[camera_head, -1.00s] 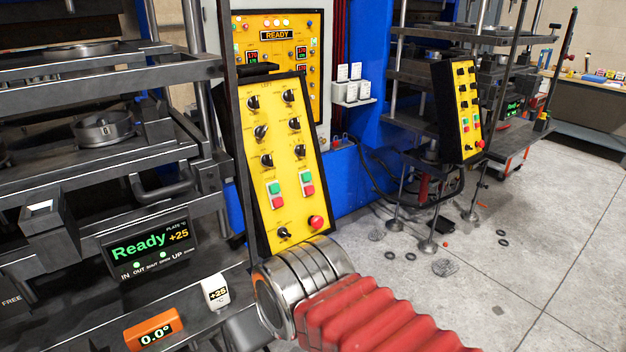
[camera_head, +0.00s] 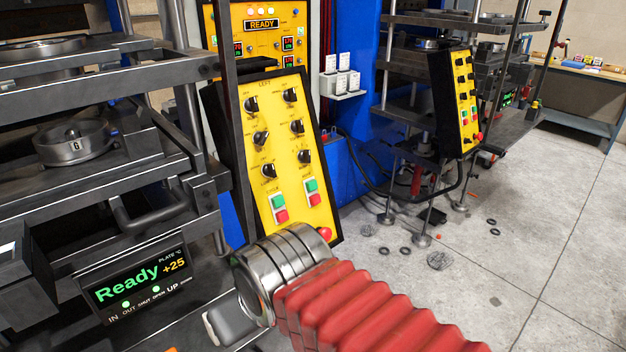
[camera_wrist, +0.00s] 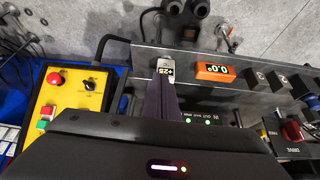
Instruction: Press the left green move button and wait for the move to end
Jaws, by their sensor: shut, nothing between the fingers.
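The yellow press panel marked LEFT (camera_head: 284,150) stands tilted in the middle of the head view. Low on it are two green buttons over red ones: the left green button (camera_head: 277,201) and the right green button (camera_head: 311,186). In the wrist view, part of a yellow panel (camera_wrist: 62,98) shows at the left, with a green button (camera_wrist: 47,111). My gripper (camera_wrist: 165,82) shows there as a dark, shut, empty shape right of that panel, apart from it. In the head view my arm hides the fingertips. The press display (camera_head: 135,285) reads Ready, +25.
A red mushroom button (camera_head: 325,233) sits low on the panel, close above my wrist. The press with its metal frame (camera_head: 100,215) fills the left. An orange 0.0° gauge (camera_wrist: 215,71) shows in the wrist view. Another yellow panel (camera_head: 465,95) stands farther right. Grey floor (camera_head: 555,230) is open at the right.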

